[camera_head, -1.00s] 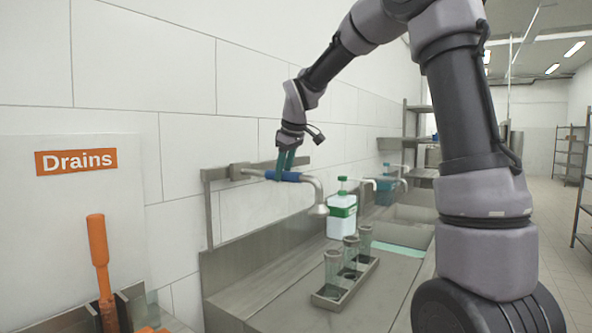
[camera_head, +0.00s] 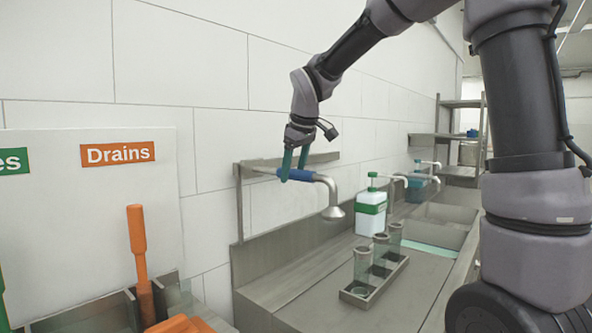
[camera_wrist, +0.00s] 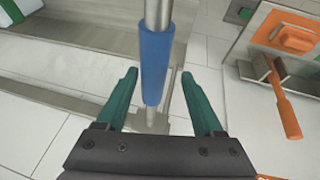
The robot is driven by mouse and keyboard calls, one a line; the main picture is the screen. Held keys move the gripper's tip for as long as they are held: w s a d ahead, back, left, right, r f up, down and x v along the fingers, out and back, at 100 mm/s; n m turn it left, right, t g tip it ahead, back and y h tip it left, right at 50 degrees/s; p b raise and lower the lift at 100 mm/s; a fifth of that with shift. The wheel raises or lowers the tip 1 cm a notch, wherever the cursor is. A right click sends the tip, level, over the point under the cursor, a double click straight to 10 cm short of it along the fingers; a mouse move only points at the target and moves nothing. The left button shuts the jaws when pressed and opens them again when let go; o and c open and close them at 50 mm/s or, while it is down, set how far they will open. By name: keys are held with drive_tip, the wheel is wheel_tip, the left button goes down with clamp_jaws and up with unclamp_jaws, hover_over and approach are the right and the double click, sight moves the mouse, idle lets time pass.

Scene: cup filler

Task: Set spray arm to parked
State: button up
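The spray arm is a steel pipe with a blue sleeve (camera_head: 297,174) and a downturned spray head (camera_head: 333,212). It reaches out to the right along the tiled wall from a steel wall frame. My gripper (camera_head: 293,168) is at the blue sleeve, its teal fingers pointing down around it. In the wrist view, the blue sleeve (camera_wrist: 156,65) runs between the two open fingertips (camera_wrist: 159,76), with a gap showing on both sides. Any contact deeper between the fingers cannot be seen. No parked mark is visible.
Below the spray head, a steel rack (camera_head: 360,300) holds clear cups on the counter. A white-and-green pump bottle (camera_head: 371,212) and a teal pump bottle (camera_head: 417,187) stand behind. At left are a "Drains" sign (camera_head: 118,153) and an orange-handled tool (camera_head: 138,245).

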drive_tip(key=shift+d, duration=0.1)
drive_tip(key=shift+r, duration=0.15)
drive_tip(key=v, duration=1)
drive_tip(key=shift+s+r, duration=0.15)
drive_tip(key=shift+r, duration=0.05)
drive_tip(key=s+d+f+m+t, duration=0.1)
drive_tip(key=s+d+f+m, duration=0.3)
drive_tip(key=s+d+m, duration=0.2)
drive_tip(key=s+d+f+m+t, duration=0.1)
drive_tip(key=s+d+f+m, duration=0.3)
drive_tip(key=s+d+m, duration=0.3)
drive_tip(key=shift+s+d+m+t, duration=0.3)
drive_tip(key=shift+s+d, duration=1.95)
drive_tip(key=shift+s, duration=0.9)
